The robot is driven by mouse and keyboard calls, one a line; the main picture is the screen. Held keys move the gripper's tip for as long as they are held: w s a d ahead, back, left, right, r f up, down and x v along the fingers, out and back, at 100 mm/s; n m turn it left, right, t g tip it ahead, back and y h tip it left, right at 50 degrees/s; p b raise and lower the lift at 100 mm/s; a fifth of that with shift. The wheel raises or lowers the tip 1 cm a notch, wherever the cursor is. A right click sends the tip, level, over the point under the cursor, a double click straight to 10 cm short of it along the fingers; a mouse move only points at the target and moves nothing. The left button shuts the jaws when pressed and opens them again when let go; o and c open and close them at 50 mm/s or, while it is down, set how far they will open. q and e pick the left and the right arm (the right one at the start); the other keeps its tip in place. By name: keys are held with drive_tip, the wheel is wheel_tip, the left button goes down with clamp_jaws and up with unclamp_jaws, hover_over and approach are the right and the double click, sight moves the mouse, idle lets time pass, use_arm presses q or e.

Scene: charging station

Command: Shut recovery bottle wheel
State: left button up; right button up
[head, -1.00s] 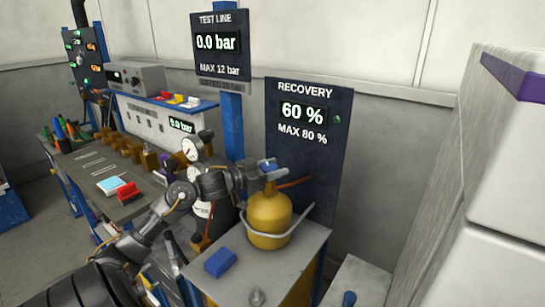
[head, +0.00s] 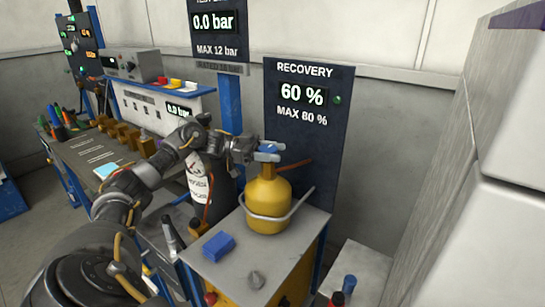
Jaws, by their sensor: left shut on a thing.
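The yellow recovery bottle (head: 268,203) stands upright on a grey-topped cart (head: 288,255), with a grey strap or bar around its lower body. Its blue wheel (head: 270,147) is at the top. My left gripper (head: 268,151) comes in from the left and is shut on the wheel, its fingers partly covering it. A reddish-orange hose or lever (head: 296,166) sticks out to the right of the bottle neck. My right gripper is not in view.
A recovery panel (head: 308,120) behind the bottle reads 60 %, MAX 80 %. White cabinets (head: 500,220) bound the right.

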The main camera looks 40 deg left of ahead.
use_arm(q)
drive_tip(key=shift+m+g+h+b, duration=0.3)
drive_tip(key=shift+m+g+b, duration=0.2)
drive_tip(key=shift+g, duration=0.2)
drive_tip(key=shift+d+m+g, duration=0.1)
drive_tip(key=shift+m+g, duration=0.2)
drive_tip(key=shift+g, duration=0.2)
drive_tip(key=shift+s, duration=0.1)
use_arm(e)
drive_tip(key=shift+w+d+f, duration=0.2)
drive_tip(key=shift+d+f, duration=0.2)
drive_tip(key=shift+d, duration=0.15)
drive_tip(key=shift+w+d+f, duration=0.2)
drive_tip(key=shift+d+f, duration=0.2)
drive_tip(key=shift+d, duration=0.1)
use_arm(q)
drive_tip(key=shift+h, duration=0.3)
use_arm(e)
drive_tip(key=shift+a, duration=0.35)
use_arm(q)
drive_tip(key=o, duration=0.7)
drive_tip(key=shift+o, duration=1.4)
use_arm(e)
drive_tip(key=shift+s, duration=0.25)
